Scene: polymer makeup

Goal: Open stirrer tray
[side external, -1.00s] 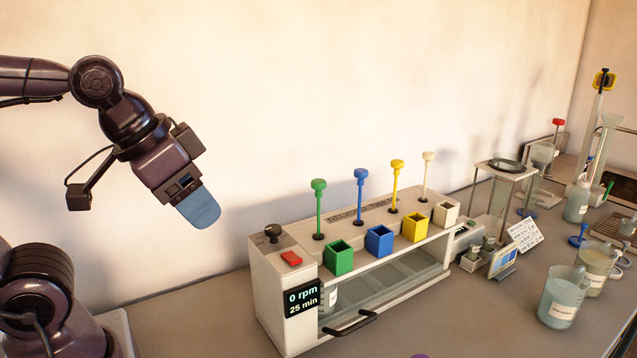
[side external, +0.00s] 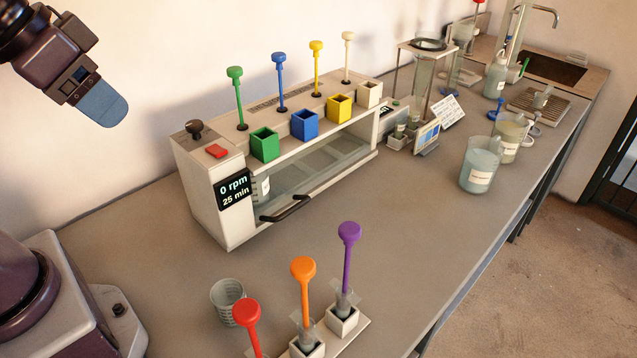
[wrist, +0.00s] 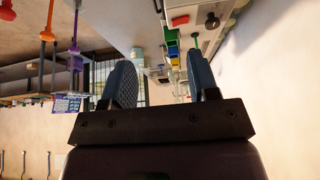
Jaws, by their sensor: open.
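The stirrer (side external: 222,222) is a long pale unit on the bench, with a display reading 0 rpm and 25 min. Its clear tray (side external: 315,180) sits inside below the top deck, with a black bar handle (side external: 287,208) at the front. A small labelled vessel shows inside at the left end. My gripper (side external: 103,105) is up at the upper left, left of the stirrer and well above the bench, far from the handle. In the wrist view, its two blue fingers (wrist: 160,78) are apart with nothing between them. The stirrer (wrist: 195,25) shows beyond them, upside down.
Green (side external: 265,145), blue (side external: 304,124), yellow (side external: 340,108) and white holders line the stirrer's front, with tall paddles behind. A rack with red, orange (side external: 302,270) and purple (side external: 348,235) paddles and a small beaker (side external: 227,292) stand in front. Bench between is clear.

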